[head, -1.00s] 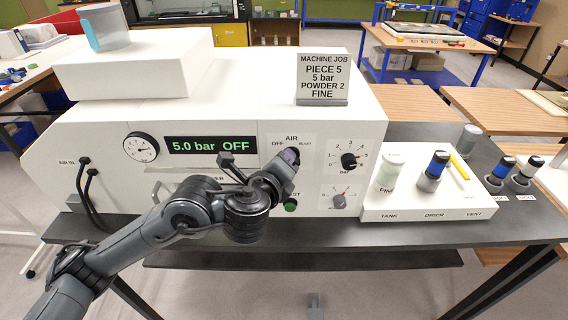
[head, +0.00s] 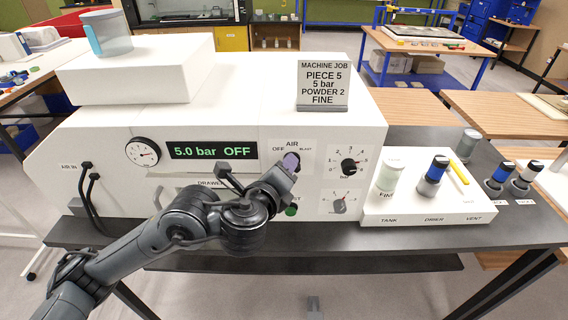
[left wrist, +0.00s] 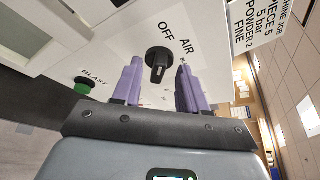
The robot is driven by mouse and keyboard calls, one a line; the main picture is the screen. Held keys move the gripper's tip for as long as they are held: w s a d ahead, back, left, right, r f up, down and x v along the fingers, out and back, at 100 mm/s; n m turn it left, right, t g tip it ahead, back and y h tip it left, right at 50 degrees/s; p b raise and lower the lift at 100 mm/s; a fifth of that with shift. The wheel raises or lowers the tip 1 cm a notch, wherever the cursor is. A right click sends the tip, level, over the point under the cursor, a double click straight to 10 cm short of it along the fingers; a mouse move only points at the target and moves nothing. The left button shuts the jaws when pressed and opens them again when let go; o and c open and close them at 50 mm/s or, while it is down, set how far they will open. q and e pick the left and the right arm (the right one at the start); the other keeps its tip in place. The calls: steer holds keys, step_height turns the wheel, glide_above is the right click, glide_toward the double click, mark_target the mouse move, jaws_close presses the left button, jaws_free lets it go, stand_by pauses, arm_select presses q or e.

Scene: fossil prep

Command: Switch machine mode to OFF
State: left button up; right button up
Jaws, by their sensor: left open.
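The white blasting machine (head: 225,105) carries a display (head: 212,150) that reads "5.0 bar OFF". Its black AIR knob (left wrist: 158,62) shows in the left wrist view, below the printed OFF and AIR labels. My left gripper (left wrist: 157,88) is open, with one purple finger on each side of the knob and visible gaps between. The fingertips are close to the panel. In the head view my left gripper (head: 290,163) covers the AIR knob, between the OFF and BLAST labels. My right gripper is not in view.
A green button (head: 291,210) sits below the AIR knob. The bar knob (head: 349,165) and a lower dial (head: 340,206) are to its right. A job sign (head: 323,84) stands on top. A white tray (head: 420,212) holding a jar and blue-banded cylinder stands at right.

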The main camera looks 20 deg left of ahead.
arm_select(q)
steer(key=p+v, duration=0.4)
steer(key=v, duration=0.5)
steer(key=shift+s+r, duration=0.1)
steer(key=shift+s, duration=0.05)
stand_by(0.4)
